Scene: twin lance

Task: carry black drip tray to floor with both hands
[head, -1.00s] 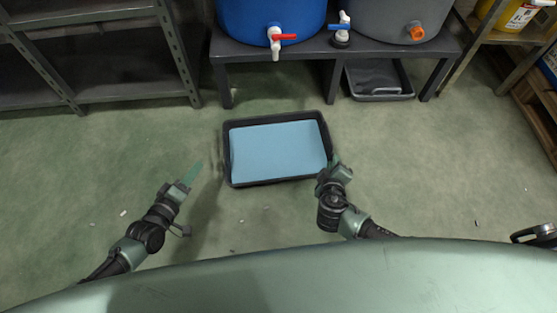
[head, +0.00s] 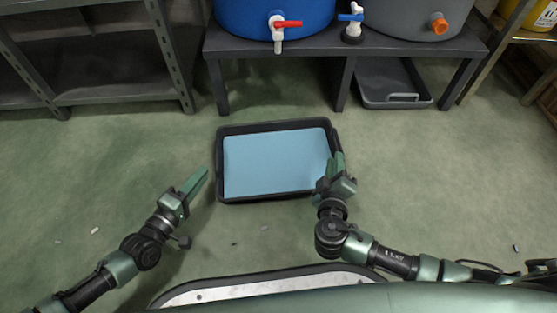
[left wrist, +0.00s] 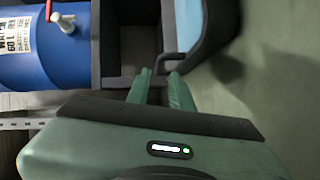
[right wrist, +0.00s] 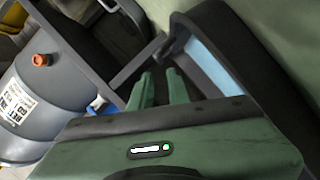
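The black drip tray (head: 268,198), with a flat light-blue surface inside, appears to rest on the floor in front of the bench. My left gripper (head: 204,174) is just left of the tray, apart from its rim. In the left wrist view its fingers (left wrist: 160,74) are parted and empty, with a tray handle (left wrist: 171,61) just beyond them. My right gripper (head: 336,157) overlaps the tray's right edge in the head view. In the right wrist view its fingers (right wrist: 160,74) are parted, near a handle (right wrist: 166,48) at the tray's end. I cannot tell if it touches.
A dark bench (head: 290,50) behind the tray bears a blue barrel (head: 235,15) and a grey barrel (head: 400,20) with taps. Another dark tray (head: 385,95) lies under it. Metal shelving (head: 172,60) stands at left, a wooden rack (head: 520,55) at right.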

